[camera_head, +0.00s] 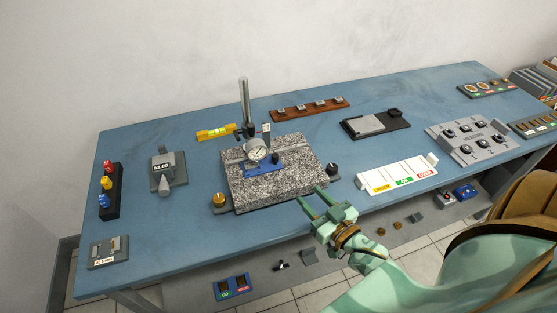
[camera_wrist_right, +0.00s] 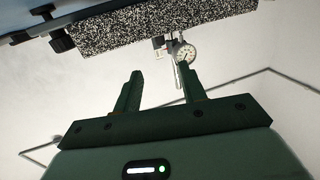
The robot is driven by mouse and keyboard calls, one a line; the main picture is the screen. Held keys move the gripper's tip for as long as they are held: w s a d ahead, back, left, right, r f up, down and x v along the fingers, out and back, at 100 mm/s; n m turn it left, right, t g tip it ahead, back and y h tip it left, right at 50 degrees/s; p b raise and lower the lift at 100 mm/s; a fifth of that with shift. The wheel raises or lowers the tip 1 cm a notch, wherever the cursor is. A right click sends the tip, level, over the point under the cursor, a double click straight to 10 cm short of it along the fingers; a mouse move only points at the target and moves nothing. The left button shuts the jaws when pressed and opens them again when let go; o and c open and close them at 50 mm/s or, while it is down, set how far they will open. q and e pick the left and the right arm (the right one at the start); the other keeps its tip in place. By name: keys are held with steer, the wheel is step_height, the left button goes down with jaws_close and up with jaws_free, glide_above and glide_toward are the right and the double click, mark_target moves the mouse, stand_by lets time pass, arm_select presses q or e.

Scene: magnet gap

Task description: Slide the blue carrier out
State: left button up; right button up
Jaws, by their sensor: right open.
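The blue carrier (camera_head: 262,167) lies on the speckled granite block (camera_head: 245,196), under a round dial gauge (camera_head: 257,150) on an upright metal post (camera_head: 244,100). My right gripper (camera_head: 311,195) is open and empty just off the block's front right corner, apart from the carrier. In the right wrist view its two fingers (camera_wrist_right: 160,72) stand apart with nothing between them. The granite block's edge (camera_wrist_right: 150,24) and the dial gauge (camera_wrist_right: 185,53) show beyond them; the carrier cannot be made out there. My left gripper is not in view.
A brass knob (camera_head: 219,200) and a black knob (camera_head: 333,169) flank the block. A white labelled tray (camera_head: 397,174) stands to its right, a grey device with a display (camera_head: 167,170) to its left. A yellow level (camera_head: 215,132) lies behind. Blue table top is clear between them.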

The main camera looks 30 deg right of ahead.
mark_target(277, 159)
steer(key=w+b, duration=0.2)
steer(key=w, duration=1.4)
steer(key=shift+w+a, duration=0.15)
steer(key=shift+c, duration=0.3)
